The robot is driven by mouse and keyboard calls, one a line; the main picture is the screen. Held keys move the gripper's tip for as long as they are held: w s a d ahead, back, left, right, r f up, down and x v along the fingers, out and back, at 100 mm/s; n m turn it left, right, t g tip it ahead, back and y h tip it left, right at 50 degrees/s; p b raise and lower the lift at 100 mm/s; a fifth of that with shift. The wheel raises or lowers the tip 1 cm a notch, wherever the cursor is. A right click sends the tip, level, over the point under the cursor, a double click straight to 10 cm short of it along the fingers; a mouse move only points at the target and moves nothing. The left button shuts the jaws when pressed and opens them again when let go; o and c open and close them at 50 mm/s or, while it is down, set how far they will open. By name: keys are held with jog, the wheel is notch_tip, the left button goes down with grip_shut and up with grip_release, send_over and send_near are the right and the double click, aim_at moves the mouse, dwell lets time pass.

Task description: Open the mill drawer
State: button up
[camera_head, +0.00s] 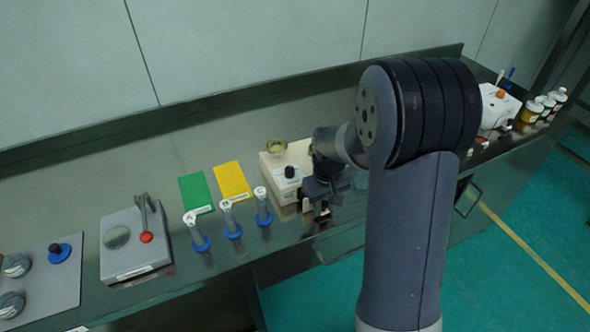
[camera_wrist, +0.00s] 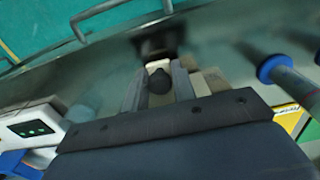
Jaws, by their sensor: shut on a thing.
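The mill (camera_head: 272,172) is a cream box with a black knob on top and a round cup at its back, standing on the bench right of the coloured cards. My gripper (camera_head: 322,208) is at the mill's front right side, low over the bench, and hides part of it. The knob sits by a narrow cream piece (camera_wrist: 158,65), which looks like the drawer. How far the drawer stands out cannot be told.
Several upright tools with blue bases (camera_head: 232,230) stand left of the mill. Green (camera_head: 195,190) and yellow (camera_head: 232,180) cards lie behind them. A grey device with a red-knobbed lever (camera_head: 135,245) is farther left. Bottles (camera_head: 545,105) stand far right. The bench front edge is close.

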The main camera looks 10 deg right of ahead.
jog(key=shift+s+d+b, duration=0.15)
jog(key=shift+s+d, duration=0.15)
jog(key=shift+s, duration=0.65)
jog(key=shift+s+d+b, duration=0.15)
jog(key=shift+s+d, duration=0.15)
jog(key=shift+s, duration=0.7)
